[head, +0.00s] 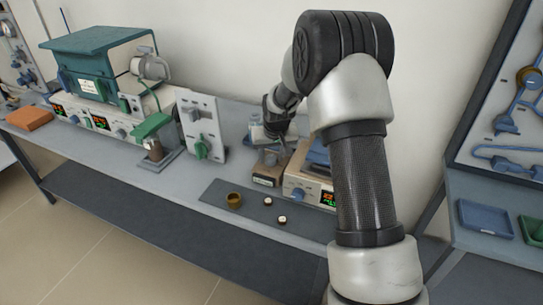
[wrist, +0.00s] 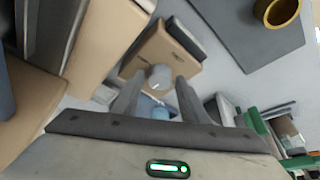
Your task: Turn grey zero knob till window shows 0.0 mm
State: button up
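A round grey knob (wrist: 160,77) with a small light mark shows in the wrist view, on a tan box (wrist: 150,50). The tan box also shows in the head view (head: 268,168), with a small dark-and-light front panel too small to read. My gripper (wrist: 160,82) is open, with one finger on each side of the knob. A gap shows on both sides, and I cannot tell how deep the fingers reach. In the head view my gripper (head: 284,150) is just above the box, and the knob cannot be made out. No millimetre reading is legible.
A cream unit with lit digits and a blue knob (head: 299,195) stands right of the box. A dark mat (head: 215,193) in front holds a brass cup (head: 234,200) and two small round pieces. A grey panel with a green knob (head: 202,150) stands left.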

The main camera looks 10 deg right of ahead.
jog(key=shift+o, duration=0.5)
jog(key=p+v, duration=0.2)
jog(key=v, duration=1.5)
jog(key=shift+s+r, duration=0.15)
